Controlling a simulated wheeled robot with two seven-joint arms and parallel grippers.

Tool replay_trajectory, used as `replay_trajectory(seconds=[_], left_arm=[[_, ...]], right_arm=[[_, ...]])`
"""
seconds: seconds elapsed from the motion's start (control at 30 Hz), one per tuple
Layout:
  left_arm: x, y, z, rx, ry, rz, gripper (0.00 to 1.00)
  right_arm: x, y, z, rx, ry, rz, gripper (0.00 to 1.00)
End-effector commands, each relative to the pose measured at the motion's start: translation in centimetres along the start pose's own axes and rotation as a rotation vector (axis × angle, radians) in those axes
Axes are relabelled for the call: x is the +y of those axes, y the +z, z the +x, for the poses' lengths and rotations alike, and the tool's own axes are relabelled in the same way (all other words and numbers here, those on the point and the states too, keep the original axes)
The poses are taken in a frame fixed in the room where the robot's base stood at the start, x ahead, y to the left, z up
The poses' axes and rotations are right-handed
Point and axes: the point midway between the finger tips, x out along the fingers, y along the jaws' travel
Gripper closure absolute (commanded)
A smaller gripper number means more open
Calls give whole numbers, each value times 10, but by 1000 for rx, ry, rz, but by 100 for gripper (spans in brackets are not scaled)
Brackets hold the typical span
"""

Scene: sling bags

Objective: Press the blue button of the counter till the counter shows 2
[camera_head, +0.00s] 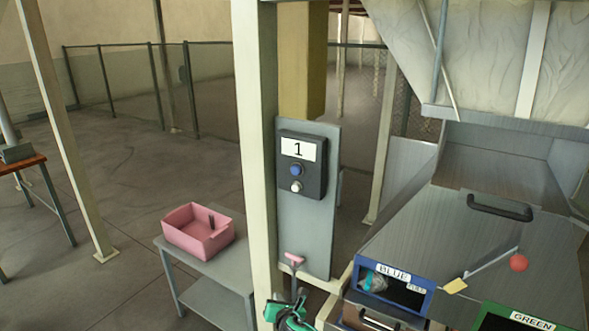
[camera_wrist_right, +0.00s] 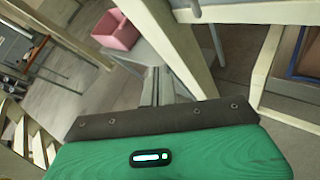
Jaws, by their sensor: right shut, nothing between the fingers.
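The counter (camera_head: 303,164) is a dark box fixed to an upright grey panel and its white display reads 1. Its blue button (camera_head: 296,170) sits below the display, with a pale button (camera_head: 296,186) under it. My right gripper (camera_head: 296,296) is green, low at the bottom edge of the head view, well below the counter and apart from both buttons. In the right wrist view its fingers (camera_wrist_right: 156,82) are closed together with nothing between them. The counter does not show in the wrist view. My left gripper is out of view.
A pink bin (camera_head: 198,230) stands on a small grey table (camera_head: 230,268) left of the cream post (camera_head: 257,150). A small pink piece (camera_head: 294,258) is near the panel's foot. A metal machine (camera_head: 460,220) with BLUE and GREEN labelled openings stands right. Open floor lies left.

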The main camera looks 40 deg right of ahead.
Motion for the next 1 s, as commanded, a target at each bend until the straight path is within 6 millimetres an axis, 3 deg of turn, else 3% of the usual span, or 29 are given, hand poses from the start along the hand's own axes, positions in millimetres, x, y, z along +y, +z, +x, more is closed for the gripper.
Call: replay_trajectory(seconds=[0.03, 0.27, 0.5, 0.6, 0.8, 1.0], left_arm=[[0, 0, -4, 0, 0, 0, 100], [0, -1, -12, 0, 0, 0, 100], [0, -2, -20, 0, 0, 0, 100], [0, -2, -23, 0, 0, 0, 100], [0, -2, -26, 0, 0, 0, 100], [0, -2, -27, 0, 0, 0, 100]], right_arm=[[13, 26, -3, -42, 15, -55, 100], [62, 128, -23, -236, 38, -327, 100], [107, 230, -64, -454, 1, -591, 100], [121, 265, -83, -534, -28, -682, 100], [139, 310, -114, -645, -85, -803, 100], [144, 324, -124, -680, -107, -843, 100]])
